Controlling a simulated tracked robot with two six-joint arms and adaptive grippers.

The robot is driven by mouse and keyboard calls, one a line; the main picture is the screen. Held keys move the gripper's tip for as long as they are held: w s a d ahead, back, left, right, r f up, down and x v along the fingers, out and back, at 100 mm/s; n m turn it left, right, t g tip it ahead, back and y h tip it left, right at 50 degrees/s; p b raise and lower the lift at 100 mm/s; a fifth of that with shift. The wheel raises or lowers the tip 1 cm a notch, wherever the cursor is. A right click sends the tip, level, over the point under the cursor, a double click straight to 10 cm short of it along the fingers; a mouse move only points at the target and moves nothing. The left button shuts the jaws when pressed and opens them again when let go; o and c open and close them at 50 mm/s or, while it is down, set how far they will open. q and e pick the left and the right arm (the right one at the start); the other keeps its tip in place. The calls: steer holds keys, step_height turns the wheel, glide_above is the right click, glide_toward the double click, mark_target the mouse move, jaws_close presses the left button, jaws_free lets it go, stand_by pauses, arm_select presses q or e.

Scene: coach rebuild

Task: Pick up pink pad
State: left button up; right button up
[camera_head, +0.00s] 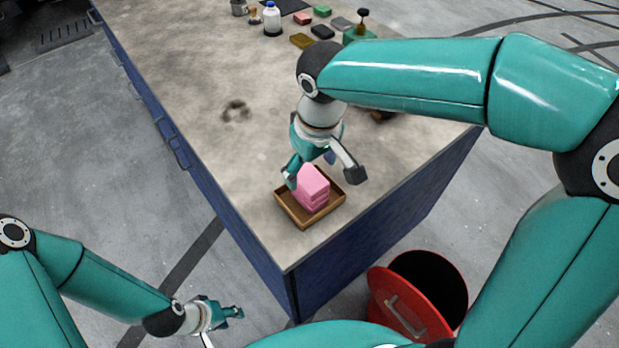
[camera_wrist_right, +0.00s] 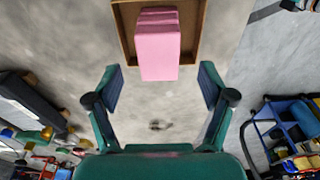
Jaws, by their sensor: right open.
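Pink pads (camera_head: 313,186) are stacked in a small brown tray (camera_head: 283,200) near the front corner of the workbench. In the right wrist view the pink stack (camera_wrist_right: 158,50) sits in the tray (camera_wrist_right: 125,27), ahead of the fingers. My right gripper (camera_head: 324,175) is open just above the stack in the head view. Its two fingers (camera_wrist_right: 160,85) are spread wider than the stack, with nothing between them in the wrist view. My left gripper (camera_head: 233,313) hangs low at the lower left, away from the bench; its fingers look apart.
The workbench (camera_head: 200,90) has clear space around the tray. A white bottle (camera_head: 272,18), several colored blocks and a green container (camera_head: 357,36) stand at its far end. A red bin (camera_head: 400,300) with a dark opening stands on the floor by the bench.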

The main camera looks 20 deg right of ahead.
mark_target(309, 178)
steer(key=f, duration=0.3)
steer(key=shift+w+f, duration=0.25)
steer(key=shift+w, duration=0.1)
steer(key=c, duration=1)
steer(key=shift+r, duration=0.15)
step_height(309, 178, up, 20)
steer(key=p, duration=0.1)
